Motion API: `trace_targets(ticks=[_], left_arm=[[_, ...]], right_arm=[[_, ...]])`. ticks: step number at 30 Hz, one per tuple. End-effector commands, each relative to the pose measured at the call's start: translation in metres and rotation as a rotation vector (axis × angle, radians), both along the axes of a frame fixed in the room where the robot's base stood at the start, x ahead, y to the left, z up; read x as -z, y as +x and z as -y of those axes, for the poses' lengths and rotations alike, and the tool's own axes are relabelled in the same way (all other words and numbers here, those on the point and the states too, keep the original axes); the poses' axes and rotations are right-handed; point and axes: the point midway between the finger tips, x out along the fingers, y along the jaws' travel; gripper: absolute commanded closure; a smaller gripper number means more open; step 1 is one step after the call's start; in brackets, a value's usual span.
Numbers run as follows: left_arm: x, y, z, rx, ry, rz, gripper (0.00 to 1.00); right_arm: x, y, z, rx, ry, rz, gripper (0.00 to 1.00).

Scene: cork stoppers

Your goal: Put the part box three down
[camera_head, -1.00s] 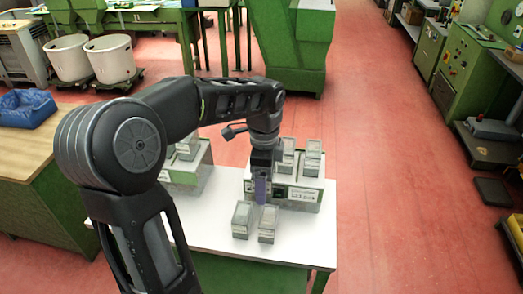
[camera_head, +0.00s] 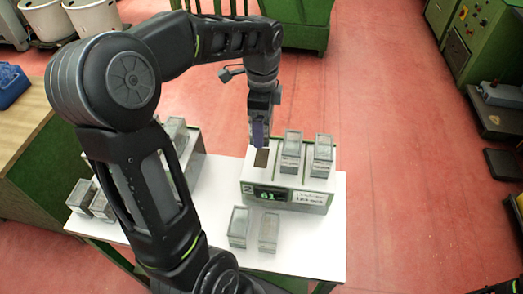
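Two clear grey part boxes stand side by side on the white table (camera_head: 215,205) in front of the box-shaped device: a left one (camera_head: 238,227) and a right one (camera_head: 268,232). I cannot tell which is part box three. Two more part boxes stand on the device's top (camera_head: 291,152) (camera_head: 321,156). My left gripper (camera_head: 258,143) points down over the top left of the device, beside a dark rectangular patch there. It is apart from the boxes on the table, and no box shows in it. Its finger gap is too small to judge. My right gripper is not in view.
The device (camera_head: 288,197) has a lit green display. A second device with boxes on top (camera_head: 176,132) and boxes in front (camera_head: 81,194) is partly hidden by my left arm. White table is bare at the front right.

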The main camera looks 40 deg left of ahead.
Motion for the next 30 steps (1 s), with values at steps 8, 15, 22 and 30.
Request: trace_targets(ticks=[8, 15, 22, 30], left_arm=[[0.009, 0.0, 0.0, 0.0, 0.0, -0.001, 0.62], [0.054, 0.0, 0.0, 0.0, 0.0, -0.001, 0.62], [0.064, 0.0, 0.0, 0.0, 0.0, 0.0, 0.62], [0.067, 0.0, 0.0, 0.0, 0.0, 0.0, 0.62]], right_arm=[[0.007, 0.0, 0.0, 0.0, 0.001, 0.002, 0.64], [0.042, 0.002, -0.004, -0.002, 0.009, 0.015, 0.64], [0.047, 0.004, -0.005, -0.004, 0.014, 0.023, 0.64], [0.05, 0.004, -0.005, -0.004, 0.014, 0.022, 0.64]])
